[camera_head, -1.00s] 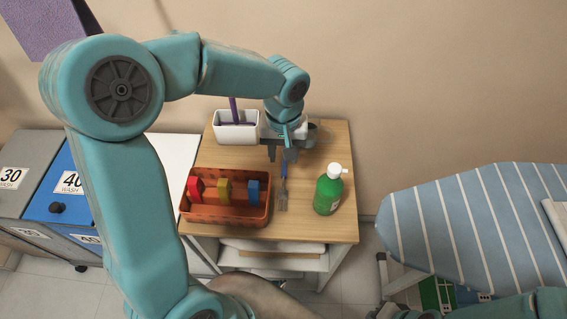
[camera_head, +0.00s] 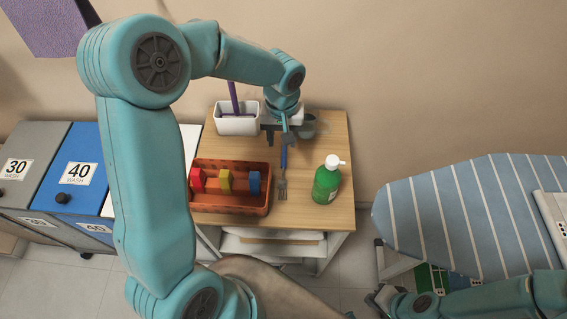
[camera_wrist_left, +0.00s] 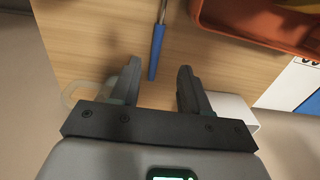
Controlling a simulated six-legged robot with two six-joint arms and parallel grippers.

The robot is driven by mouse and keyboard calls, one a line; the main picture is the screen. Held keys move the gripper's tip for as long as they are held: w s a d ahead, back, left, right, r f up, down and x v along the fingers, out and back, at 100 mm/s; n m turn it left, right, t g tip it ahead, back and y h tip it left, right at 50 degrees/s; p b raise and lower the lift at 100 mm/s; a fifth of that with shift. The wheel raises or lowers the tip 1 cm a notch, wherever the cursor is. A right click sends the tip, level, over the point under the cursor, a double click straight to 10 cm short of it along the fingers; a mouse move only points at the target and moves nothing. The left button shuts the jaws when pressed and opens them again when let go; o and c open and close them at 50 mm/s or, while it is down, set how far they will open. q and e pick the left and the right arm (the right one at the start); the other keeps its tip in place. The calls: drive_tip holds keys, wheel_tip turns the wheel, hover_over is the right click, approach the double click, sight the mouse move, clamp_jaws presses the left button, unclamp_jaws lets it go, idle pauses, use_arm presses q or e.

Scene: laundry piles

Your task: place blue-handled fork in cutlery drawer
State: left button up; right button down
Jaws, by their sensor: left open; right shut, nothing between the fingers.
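The blue-handled fork (camera_head: 283,179) lies flat on the wooden tabletop, tines toward the front, between an orange bin and a green bottle. My left gripper (camera_head: 280,138) is open above the handle's back end. In the left wrist view, the blue handle (camera_wrist_left: 156,52) lies between and just beyond the fingertips of my left gripper (camera_wrist_left: 158,68); the gripper holds nothing. My right gripper (camera_head: 380,300) is shut and empty, low at the right, beside the ironing board's front left end. I cannot make out a cutlery drawer.
The orange bin (camera_head: 232,202) holds red, yellow and blue pieces. The green bottle (camera_head: 326,184) stands right of the fork. A white box (camera_head: 237,122) with a purple-handled item stands behind.

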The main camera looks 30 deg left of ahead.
sight(284, 156)
use_arm(q)
drive_tip(key=f, duration=0.6)
drive_tip(key=shift+d+f+p, duration=0.2)
drive_tip(key=shift+d+p, duration=0.1)
drive_tip(key=shift+p, duration=0.05)
clamp_jaws()
